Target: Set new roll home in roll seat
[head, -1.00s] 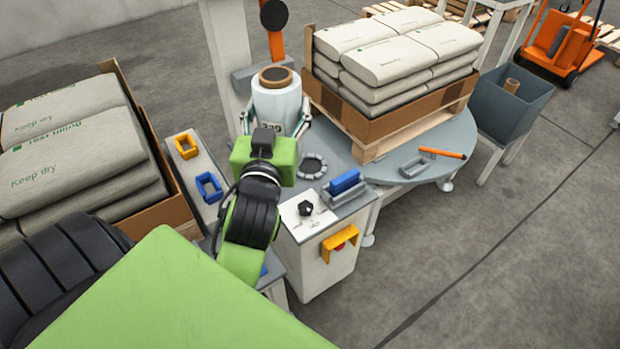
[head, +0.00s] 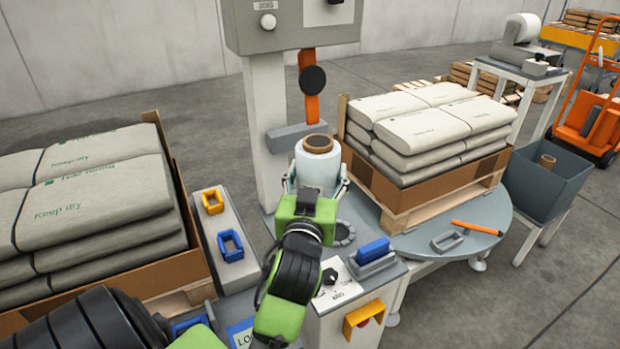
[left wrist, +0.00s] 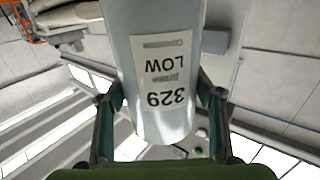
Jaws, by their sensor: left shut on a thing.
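The new roll (head: 317,168) is a pale film roll with a brown core, upright in the head view. My left gripper (head: 318,188) is shut on it, a finger on each side. In the left wrist view the roll (left wrist: 165,70) fills the middle, its label reading "329 LOW" upside down, between the fingers (left wrist: 160,115). A dark notched ring (head: 343,233), which may be the roll seat, lies on the grey deck to the right and nearer than the roll. The roll is not over this ring. The roll's underside is hidden in the head view. My right gripper is not in view.
An orange upright (head: 308,96) with a black disc stands behind the roll. A loaded pallet (head: 410,212) stands on the turntable (head: 475,240) at right. A control box (head: 345,320) with a blue block (head: 374,251) is in front. Stacked sacks (head: 90,200) stand at left.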

